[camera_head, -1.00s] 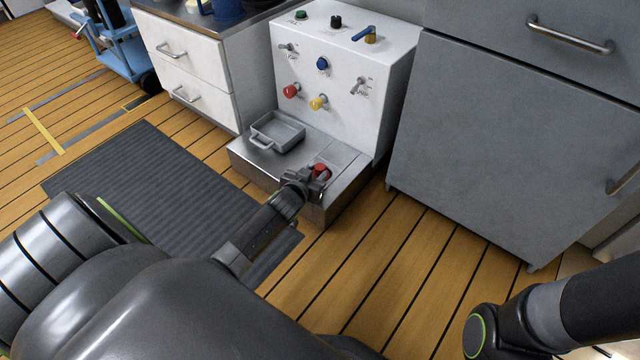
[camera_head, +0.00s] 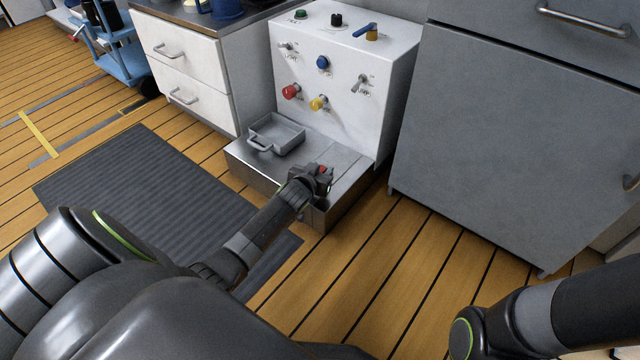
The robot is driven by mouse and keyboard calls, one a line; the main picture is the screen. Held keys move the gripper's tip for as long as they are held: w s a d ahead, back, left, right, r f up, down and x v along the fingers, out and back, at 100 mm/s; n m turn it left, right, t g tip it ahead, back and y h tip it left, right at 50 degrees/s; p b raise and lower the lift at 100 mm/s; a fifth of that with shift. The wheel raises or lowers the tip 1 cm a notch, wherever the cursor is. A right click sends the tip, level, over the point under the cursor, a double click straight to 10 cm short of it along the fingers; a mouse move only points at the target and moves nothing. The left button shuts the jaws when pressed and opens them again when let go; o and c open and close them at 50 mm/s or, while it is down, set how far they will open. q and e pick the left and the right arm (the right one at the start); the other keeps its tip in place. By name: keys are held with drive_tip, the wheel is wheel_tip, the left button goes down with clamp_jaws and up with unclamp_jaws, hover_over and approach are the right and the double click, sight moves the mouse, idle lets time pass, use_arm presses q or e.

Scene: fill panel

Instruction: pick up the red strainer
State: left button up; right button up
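The red strainer (camera_head: 322,169) is on the right part of the low metal step of the white panel unit. Only a small bit of red shows, as my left gripper (camera_head: 322,178) covers most of it. The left gripper is right at the strainer, with its fingers around or just in front of it. Whether the fingers are closed on it cannot be told from this view. My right arm comes in at the lower right, and its gripper is out of view.
A grey tray with a handle (camera_head: 277,134) sits on the metal step (camera_head: 251,166), left of my gripper. The white panel (camera_head: 343,78) behind carries red, yellow and blue knobs and switches. A grey cabinet (camera_head: 500,150) stands to the right. A dark mat (camera_head: 140,190) lies on the wooden floor.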

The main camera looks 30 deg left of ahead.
use_arm(q)
clamp_jaws()
drive_tip(key=shift+r, duration=0.1)
